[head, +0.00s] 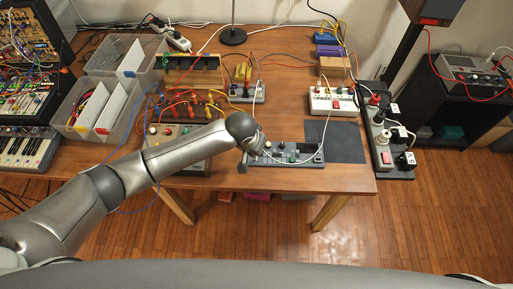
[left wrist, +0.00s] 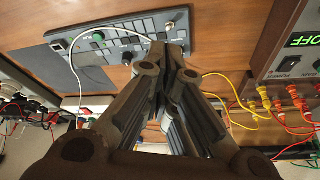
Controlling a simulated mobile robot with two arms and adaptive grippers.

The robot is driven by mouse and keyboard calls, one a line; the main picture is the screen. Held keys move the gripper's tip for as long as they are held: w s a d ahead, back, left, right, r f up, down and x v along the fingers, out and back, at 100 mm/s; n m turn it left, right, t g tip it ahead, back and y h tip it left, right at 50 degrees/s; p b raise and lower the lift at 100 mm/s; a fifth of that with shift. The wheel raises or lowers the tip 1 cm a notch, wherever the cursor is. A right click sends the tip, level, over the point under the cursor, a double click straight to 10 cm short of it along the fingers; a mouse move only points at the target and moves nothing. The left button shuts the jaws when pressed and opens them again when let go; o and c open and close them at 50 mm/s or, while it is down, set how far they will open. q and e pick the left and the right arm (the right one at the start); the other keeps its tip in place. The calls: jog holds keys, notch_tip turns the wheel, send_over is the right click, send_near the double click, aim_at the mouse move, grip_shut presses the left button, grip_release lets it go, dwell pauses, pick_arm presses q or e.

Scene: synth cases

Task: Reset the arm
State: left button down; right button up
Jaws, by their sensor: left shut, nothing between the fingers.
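My left arm reaches in from the left across the table in the head view. Its gripper (head: 254,147) is at the left end of a dark grey panel device (head: 283,165) near the table's front edge. In the left wrist view the gripper's fingers (left wrist: 174,48) are together with nothing between them. Their tips overlap the end of the grey panel (left wrist: 120,36), which has rows of buttons and a green knob. Whether they touch it I cannot tell. A white cable (left wrist: 77,62) is plugged into the panel. My right gripper is not in view.
A box with red and yellow cables (head: 187,132) stands left of the gripper. Its OFF display (left wrist: 303,40) shows in the left wrist view. A white box (head: 333,101), a dark mat (head: 335,142) and a power strip (head: 387,150) lie to the right. Clear bins (head: 125,57) stand behind.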

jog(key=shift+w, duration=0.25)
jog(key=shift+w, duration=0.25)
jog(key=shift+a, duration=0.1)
